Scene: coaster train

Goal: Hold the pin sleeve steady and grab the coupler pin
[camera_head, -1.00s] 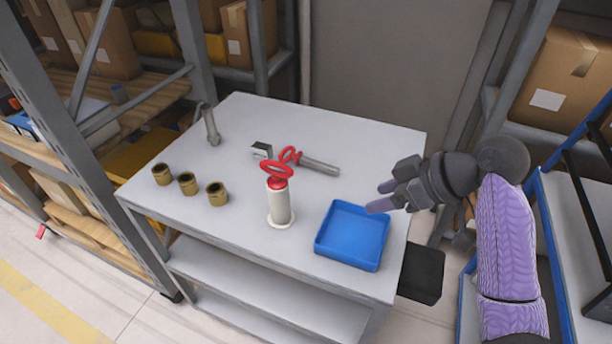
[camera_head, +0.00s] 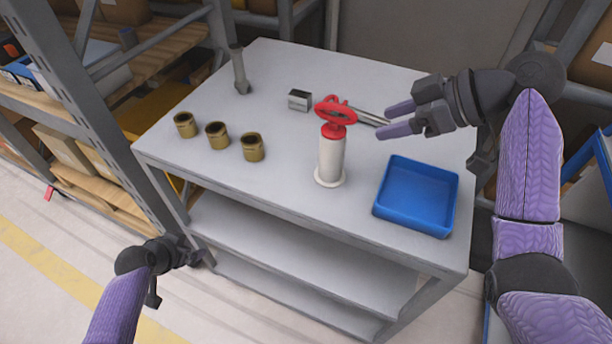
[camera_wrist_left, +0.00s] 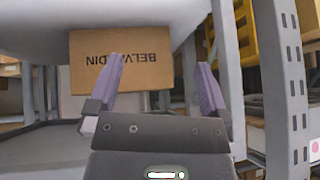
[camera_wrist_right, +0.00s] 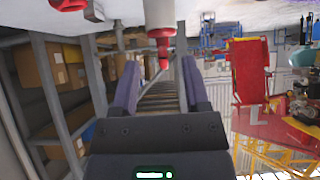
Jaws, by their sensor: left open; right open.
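The white pin sleeve (camera_head: 331,158) stands upright on the grey table on a round flange. In the right wrist view the white sleeve (camera_wrist_right: 159,14) shows at the top, beyond the open fingers. My left gripper (camera_head: 196,252) is low at the left, off the table's front edge. In the left wrist view its fingers (camera_wrist_left: 158,85) are open with nothing between them.
A blue tray (camera_head: 417,195) lies right of the sleeve. Several brass bushings, one here (camera_head: 253,147), stand at the left. A metal block (camera_head: 299,100) and a grey upright tool (camera_head: 239,70) are further back. A metal rod (camera_head: 370,117) lies behind the sleeve, partly covered.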

